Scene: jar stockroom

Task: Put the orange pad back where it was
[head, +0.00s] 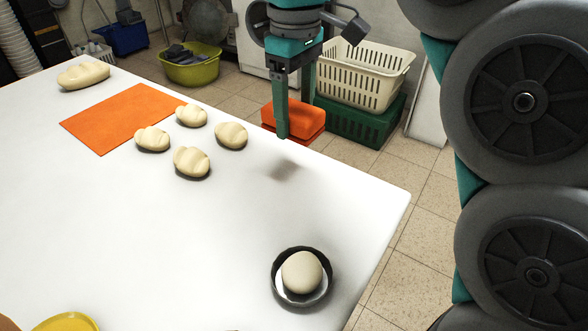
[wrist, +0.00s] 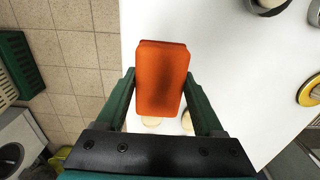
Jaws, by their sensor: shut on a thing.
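An orange pad (head: 312,120), a thick block with rounded edges, is between the fingers of my gripper (head: 294,118). In the wrist view my gripper (wrist: 160,76) has one green finger on each side of the pad (wrist: 160,85). The pad is held up in the air near the far right edge of the white table (head: 120,215). A blurred shadow lies on the table below my gripper. A flat orange rectangle (head: 122,116) lies on the table to the left; nothing stands on it.
Several cream lumps (head: 191,162) stand between the orange rectangle and my gripper. A longer lump (head: 83,75) is at the far left. A dark-rimmed dish (head: 276,287) with a round cream thing is at the front right; a yellow dish (head: 68,322) is front left. The table's middle is clear.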

